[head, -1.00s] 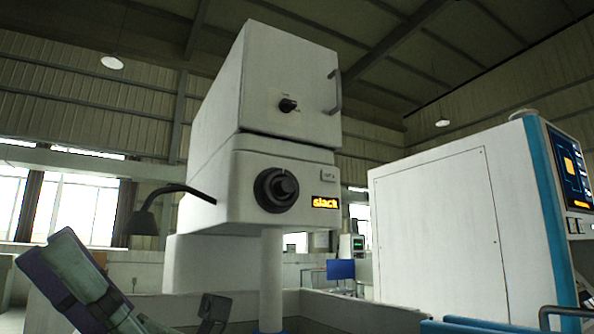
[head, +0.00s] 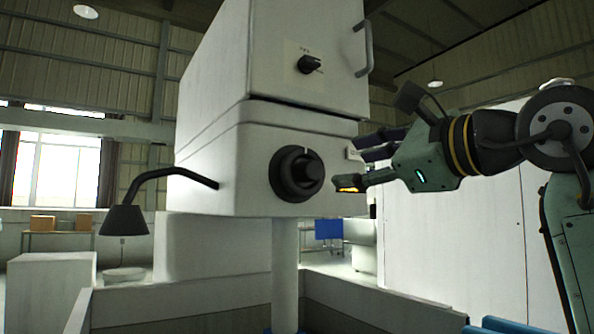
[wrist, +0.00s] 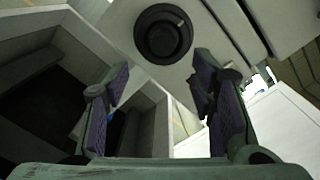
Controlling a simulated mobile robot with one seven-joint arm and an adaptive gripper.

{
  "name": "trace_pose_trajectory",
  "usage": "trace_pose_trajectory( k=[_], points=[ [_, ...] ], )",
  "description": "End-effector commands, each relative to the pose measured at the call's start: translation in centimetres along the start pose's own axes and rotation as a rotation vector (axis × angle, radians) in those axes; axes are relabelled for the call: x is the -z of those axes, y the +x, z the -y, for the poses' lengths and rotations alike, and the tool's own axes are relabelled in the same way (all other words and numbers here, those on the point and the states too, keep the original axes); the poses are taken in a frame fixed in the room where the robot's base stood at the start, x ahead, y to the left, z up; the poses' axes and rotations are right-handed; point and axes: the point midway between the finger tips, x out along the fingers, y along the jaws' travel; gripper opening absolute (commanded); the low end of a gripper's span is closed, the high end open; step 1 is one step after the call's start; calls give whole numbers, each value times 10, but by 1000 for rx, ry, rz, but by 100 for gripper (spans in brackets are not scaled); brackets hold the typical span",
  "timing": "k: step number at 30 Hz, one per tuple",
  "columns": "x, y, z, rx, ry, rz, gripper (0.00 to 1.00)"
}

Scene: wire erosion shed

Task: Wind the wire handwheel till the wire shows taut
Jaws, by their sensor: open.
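The black wire handwheel (head: 296,174) sticks out from the front of the white machine head (head: 230,165). In the wrist view the handwheel (wrist: 163,35) shows beyond and between my fingertips, apart from them. My gripper (head: 362,165) is open and empty, to the right of the handwheel in the head view. The orange wire display (head: 348,189) is mostly hidden behind my gripper, so its word cannot be read now.
A small black selector knob (head: 310,64) and a grey door handle (head: 364,45) are on the upper box. A black lamp (head: 124,219) juts out at left. A large white cabinet (head: 450,255) stands at right. Low tank walls (head: 180,302) lie below.

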Motion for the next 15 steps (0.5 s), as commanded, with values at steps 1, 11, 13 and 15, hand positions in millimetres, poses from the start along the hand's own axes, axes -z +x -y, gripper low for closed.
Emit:
trace_pose_trajectory(
  k=[1, 11, 13, 15],
  points=[
    [0, -2, 2, 5, -2, -7, 51],
    [-1, 33, 4, 4, -2, -8, 51],
    [-1, 48, 5, 3, -2, -8, 51],
    [-2, 61, 5, 4, -2, -7, 51]
  ],
)
